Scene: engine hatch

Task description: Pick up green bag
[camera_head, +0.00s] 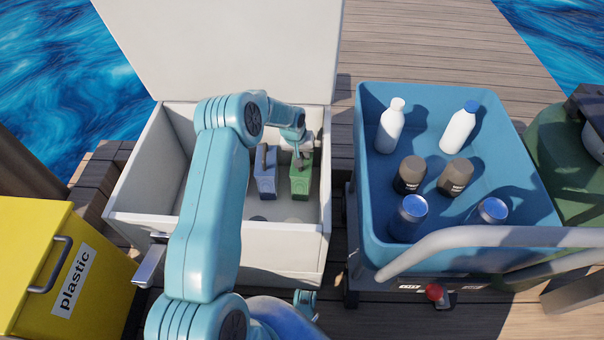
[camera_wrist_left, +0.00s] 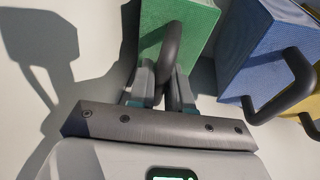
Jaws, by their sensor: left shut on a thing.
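The green bag (camera_head: 301,181) stands upright in the white open box, right of a blue bag. In the left wrist view the green bag (camera_wrist_left: 178,30) shows at the top, with its dark curved handle in front. My left gripper (camera_head: 300,156) reaches down into the box from above. In the left wrist view my left gripper (camera_wrist_left: 162,88) is shut on the dark handle of the green bag. My right gripper is not clearly in view.
A blue bag (camera_head: 265,177) stands close beside the green one. The white box (camera_head: 230,238) has high walls and a raised lid (camera_head: 235,45). A blue bin (camera_head: 455,255) with bottles and cans stands to the right. A yellow plastic bin (camera_head: 25,240) stands at left.

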